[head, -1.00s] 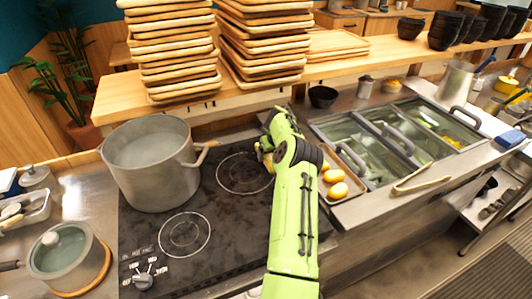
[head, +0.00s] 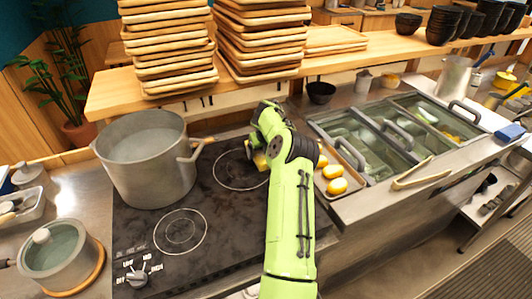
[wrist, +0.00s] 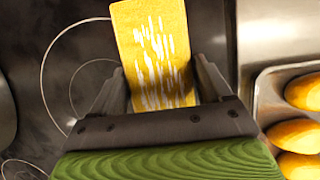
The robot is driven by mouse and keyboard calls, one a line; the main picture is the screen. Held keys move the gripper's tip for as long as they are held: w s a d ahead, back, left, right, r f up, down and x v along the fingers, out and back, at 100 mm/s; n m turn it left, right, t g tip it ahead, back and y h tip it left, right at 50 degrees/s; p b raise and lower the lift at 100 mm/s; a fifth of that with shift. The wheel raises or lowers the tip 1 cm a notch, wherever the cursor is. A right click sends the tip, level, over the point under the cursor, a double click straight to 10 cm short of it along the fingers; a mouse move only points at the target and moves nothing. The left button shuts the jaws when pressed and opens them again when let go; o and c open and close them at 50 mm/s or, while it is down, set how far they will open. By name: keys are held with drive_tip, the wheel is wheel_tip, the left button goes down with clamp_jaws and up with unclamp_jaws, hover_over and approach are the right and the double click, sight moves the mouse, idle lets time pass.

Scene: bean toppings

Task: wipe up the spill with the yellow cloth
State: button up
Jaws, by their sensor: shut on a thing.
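The yellow cloth (wrist: 150,40), a flat rectangle with white streaks, is between the fingers of my gripper (wrist: 160,75) in the wrist view. My gripper is shut on it, low over the black cooktop (head: 200,233). In the head view my arm hides most of the gripper, and only a bit of yellow shows beside the rear right burner ring. Brownish smudges (head: 213,200) mark the cooktop around the rings; I cannot tell whether these are the spill.
A big grey pot (head: 145,165) stands left of my gripper. A tray of yellow buns (head: 338,186) lies close on the right. A lidded pot (head: 58,252) stands at the front left. Stacked wooden trays (head: 170,45) fill the shelf above.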

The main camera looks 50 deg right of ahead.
drive_tip(key=shift+w+a, duration=0.1)
drive_tip(key=shift+a, duration=0.05)
wheel_tip(320, 180, up, 8)
drive_tip(key=p, duration=0.5)
drive_tip(key=shift+r+p, duration=0.15)
drive_tip(key=shift+p, duration=0.25)
